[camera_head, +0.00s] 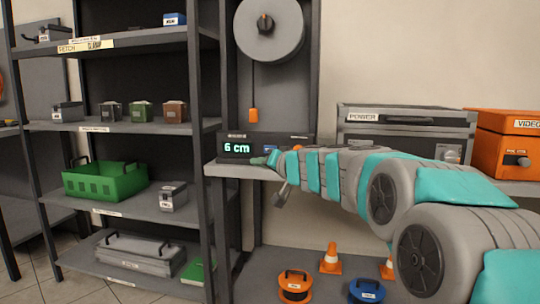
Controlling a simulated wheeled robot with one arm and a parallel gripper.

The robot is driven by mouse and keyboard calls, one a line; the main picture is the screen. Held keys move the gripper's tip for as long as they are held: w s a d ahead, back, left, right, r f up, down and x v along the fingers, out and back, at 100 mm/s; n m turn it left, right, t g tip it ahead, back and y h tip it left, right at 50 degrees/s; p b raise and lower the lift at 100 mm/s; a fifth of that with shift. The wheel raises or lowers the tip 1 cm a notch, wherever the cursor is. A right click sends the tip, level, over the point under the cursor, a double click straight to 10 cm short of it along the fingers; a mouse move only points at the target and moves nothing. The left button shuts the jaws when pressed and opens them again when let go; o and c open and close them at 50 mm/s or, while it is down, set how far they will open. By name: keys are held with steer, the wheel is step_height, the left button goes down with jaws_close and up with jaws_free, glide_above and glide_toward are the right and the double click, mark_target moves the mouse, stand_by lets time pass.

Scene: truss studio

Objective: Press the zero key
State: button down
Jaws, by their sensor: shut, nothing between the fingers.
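A dark box with a lit display (238,148) reading "6 cm" stands on the grey bench ledge (232,170). A small blue patch (268,149) shows on its front, right of the display. I cannot tell from this view whether it is the zero key. My gripper (262,160) is shut and empty. It is in front of the box, just below and right of the display. My arm reaches in from the right and hides the right part of the box front. I cannot tell whether the fingertips touch it.
A grey reel (268,28) hangs above with an orange weight (253,115) on its line. A grey power case (388,128) and an orange video case (508,148) stand behind my arm. A tall shelf (130,128) is at left. Cones (330,262) stand below.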

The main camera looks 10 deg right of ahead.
steer(key=shift+w+d+r+t, duration=0.3)
steer(key=shift+w+d+r, duration=0.1)
steer(key=shift+w+d, duration=0.2)
steer(key=w+d+p, duration=0.3)
steer(key=w+p, duration=0.1)
steer(key=w, duration=0.4)
steer(key=shift+w, duration=0.15)
steer(key=shift+w, duration=0.1)
stand_by(1.9)
steer(key=shift+w+d, duration=0.15)
steer(key=shift+w, duration=0.1)
